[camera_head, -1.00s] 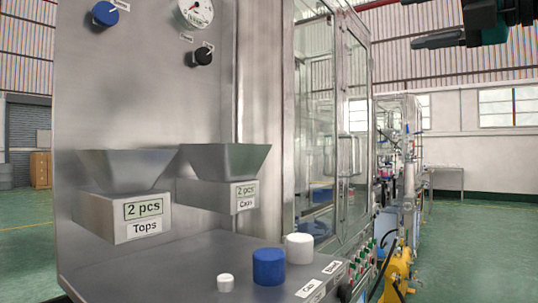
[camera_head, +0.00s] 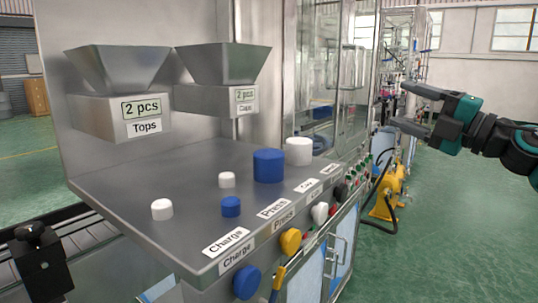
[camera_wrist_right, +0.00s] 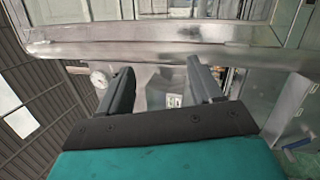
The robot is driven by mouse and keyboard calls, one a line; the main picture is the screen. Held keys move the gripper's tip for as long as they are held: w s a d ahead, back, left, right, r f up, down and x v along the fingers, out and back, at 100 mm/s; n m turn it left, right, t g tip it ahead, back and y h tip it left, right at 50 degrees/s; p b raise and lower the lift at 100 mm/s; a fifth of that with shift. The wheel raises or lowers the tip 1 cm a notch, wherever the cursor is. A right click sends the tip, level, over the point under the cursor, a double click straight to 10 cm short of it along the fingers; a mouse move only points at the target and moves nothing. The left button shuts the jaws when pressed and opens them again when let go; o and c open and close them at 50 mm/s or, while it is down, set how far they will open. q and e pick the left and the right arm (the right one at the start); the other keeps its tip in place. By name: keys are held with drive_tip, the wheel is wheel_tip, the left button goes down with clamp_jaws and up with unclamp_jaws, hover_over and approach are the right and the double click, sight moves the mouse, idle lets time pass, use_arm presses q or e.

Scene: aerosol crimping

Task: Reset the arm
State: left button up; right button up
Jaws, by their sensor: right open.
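My right gripper (camera_head: 402,106) is at the right of the head view, its arm coming in from the right edge. Its two dark fingers are apart with nothing between them, pointing left towards the steel machine (camera_head: 215,165). It hangs in the air in front of the machine's right side, touching nothing that I can see. In the right wrist view both fingers (camera_wrist_right: 160,78) also show apart, with part of the machine behind them. My left gripper is not in view.
The steel shelf carries white and blue caps (camera_head: 268,165) below the Tops hopper (camera_head: 118,90) and Caps hopper (camera_head: 223,70). Labelled push buttons (camera_head: 290,242) line its front edge. A yellow device (camera_head: 385,195) stands on the green floor (camera_head: 455,240), which is open at right.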

drive_tip(key=s+d+f+m+t+h, duration=0.15)
drive_tip(key=f+m, duration=0.25)
drive_tip(key=f, duration=0.6)
drive_tip(key=s+d+f+m+h, duration=0.1)
drive_tip(key=s+f+m+h, duration=0.15)
drive_tip(key=f, duration=0.65)
drive_tip(key=s+d+f+m+h, duration=0.1)
drive_tip(key=s+f+m+h, duration=0.3)
drive_tip(key=f, duration=0.6)
drive_tip(key=s+d+f+m+g+h, duration=0.3)
drive_tip(key=s+f+m+g+h, duration=0.3)
drive_tip(key=s+f, duration=1.45)
use_arm(q)
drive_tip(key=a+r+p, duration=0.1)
drive_tip(key=p, duration=0.1)
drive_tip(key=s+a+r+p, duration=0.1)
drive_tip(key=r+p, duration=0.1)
drive_tip(key=p, duration=0.1)
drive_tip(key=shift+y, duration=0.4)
use_arm(e)
drive_tip(key=a+m+y, duration=0.1)
drive_tip(key=a+m, duration=0.8)
drive_tip(key=a, duration=0.6)
drive_tip(key=shift+s+y, duration=0.3)
drive_tip(key=shift+s, duration=0.1)
